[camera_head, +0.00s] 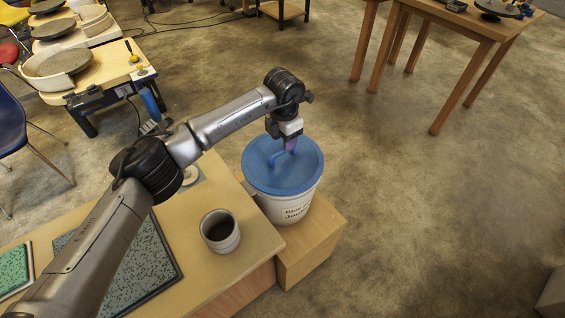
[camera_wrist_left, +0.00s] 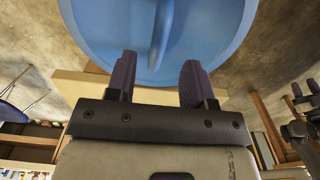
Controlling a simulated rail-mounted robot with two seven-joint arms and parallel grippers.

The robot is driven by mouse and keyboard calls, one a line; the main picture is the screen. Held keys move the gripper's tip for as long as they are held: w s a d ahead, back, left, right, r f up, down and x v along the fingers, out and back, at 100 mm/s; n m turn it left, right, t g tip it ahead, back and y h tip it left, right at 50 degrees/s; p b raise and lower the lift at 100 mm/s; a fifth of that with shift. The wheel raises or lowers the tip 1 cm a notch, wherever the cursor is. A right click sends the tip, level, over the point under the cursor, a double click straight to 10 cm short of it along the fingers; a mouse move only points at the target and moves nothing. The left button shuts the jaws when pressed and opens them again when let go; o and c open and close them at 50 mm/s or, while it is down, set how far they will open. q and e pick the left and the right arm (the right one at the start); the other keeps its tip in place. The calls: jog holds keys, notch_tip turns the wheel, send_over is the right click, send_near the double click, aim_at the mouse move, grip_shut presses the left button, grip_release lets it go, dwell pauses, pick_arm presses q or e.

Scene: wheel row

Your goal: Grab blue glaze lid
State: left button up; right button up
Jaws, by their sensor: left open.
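The blue lid (camera_head: 301,172) sits on a white bucket (camera_head: 287,208) with partly readable black print, at the right end of the table. The lid has a raised blue handle. My left gripper (camera_head: 288,146) is over the lid, pointing down near the handle. In the left wrist view, the two purple fingers (camera_wrist_left: 158,80) are open and apart. The lid (camera_wrist_left: 200,20) fills the top of that view, with its handle (camera_wrist_left: 161,35) running between the fingers' lines, beyond the tips.
A grey cup (camera_head: 220,231) with dark contents stands on the table (camera_head: 258,232), left of the bucket. A dark-edged speckled green board (camera_head: 150,262) lies further left. Pottery wheels (camera_head: 60,62) stand at the back left.

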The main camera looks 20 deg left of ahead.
aim_at(282, 149)
pick_arm(q)
jog(key=shift+s+a+f+b, duration=0.1)
jog(key=shift+a+f+b, duration=0.05)
jog(key=shift+f+b, duration=2.1)
jog(key=shift+f+p, duration=0.3)
jog(key=shift+p, duration=0.15)
jog(key=shift+c, duration=0.3)
jog(key=shift+c, duration=0.7)
grip_shut()
